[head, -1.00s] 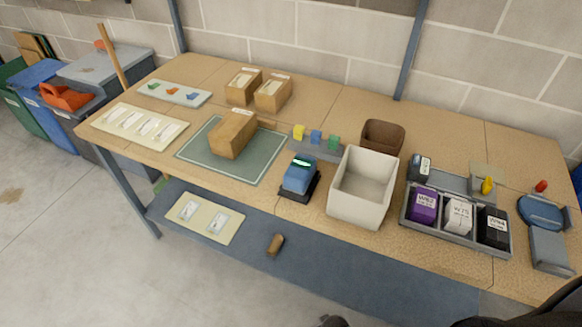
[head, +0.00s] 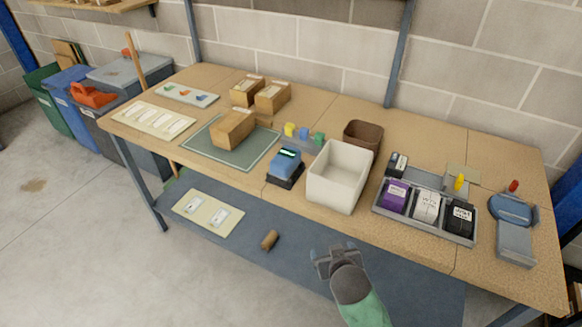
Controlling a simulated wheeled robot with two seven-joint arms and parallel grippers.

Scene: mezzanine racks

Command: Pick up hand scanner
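A blue device with a lit green screen (head: 286,162) sits tilted on a small black base near the front edge of the workbench (head: 330,226). It looks like the hand scanner, though I cannot be certain at this size. My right gripper (head: 329,254) comes in from the bottom, right of centre. It is in front of the bench, below and to the right of the blue device and well apart from it. Its fingers look spread, with nothing between them. My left gripper is not in view.
A white open bin (head: 328,190) stands just right of the blue device. A cardboard box (head: 232,130) lies on a green mat (head: 195,143) to its left. A grey tray (head: 420,225) of labelled boxes is further right. The lower shelf (head: 300,270) holds a small brown roll (head: 270,240).

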